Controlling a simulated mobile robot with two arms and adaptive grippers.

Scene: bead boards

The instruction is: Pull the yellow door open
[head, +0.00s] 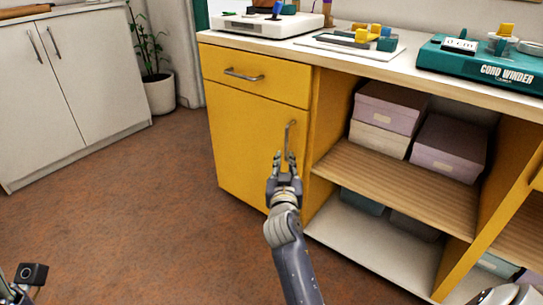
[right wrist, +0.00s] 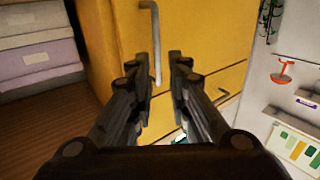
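The yellow door (head: 238,149) is the front panel below a drawer in the yellow cabinet; it looks shut and flush with the frame. Its upright metal handle (head: 289,137) is near the door's right edge. My right gripper (head: 284,162) is in front of the door at the handle's lower end. In the right wrist view the door (right wrist: 195,35) fills the middle, and the handle (right wrist: 155,40) comes down between the two fingers, which stand apart on either side of it. Contact with the handle cannot be told. My left gripper's fingers are out of view.
The yellow drawer (head: 255,75) is shut above the door. Open shelves with lidded boxes (head: 389,107) are to the right. The countertop holds a teal cord winder (head: 480,68) and bead boards. White cupboards (head: 80,75) and a potted plant (head: 158,90) are at left. The brown floor before the door is clear.

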